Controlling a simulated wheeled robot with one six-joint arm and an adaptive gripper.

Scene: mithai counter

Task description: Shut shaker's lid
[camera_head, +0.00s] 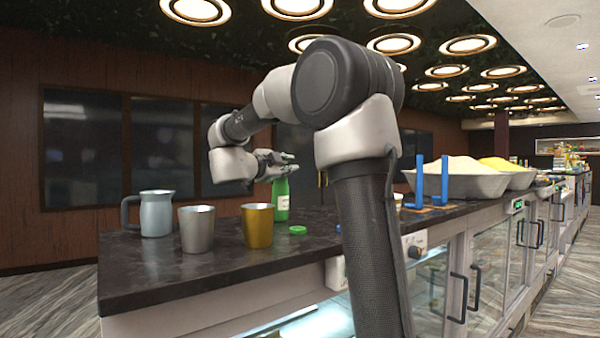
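A green bottle (281,205) with a pale label stands upright on the dark counter, behind and right of the gold cup. A small flat green lid (298,230) lies on the counter, apart from the bottle and in front of it. I cannot tell for certain which thing is the shaker; no other loose lid shows. My gripper (292,163) is above the counter at the height of the bottle's top, its fingers pointing right. The fingers look apart, with nothing visible between them. The gripper hides the bottle's top, and I cannot tell whether it touches it.
A grey-blue jug (156,214), a silver cup (197,229) and a gold cup (258,226) stand on the left part of the counter (150,270). Blue upright holders (420,180) and wide metal bowls (455,186) of pale and yellow food are to the right. The counter's front-left corner is clear.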

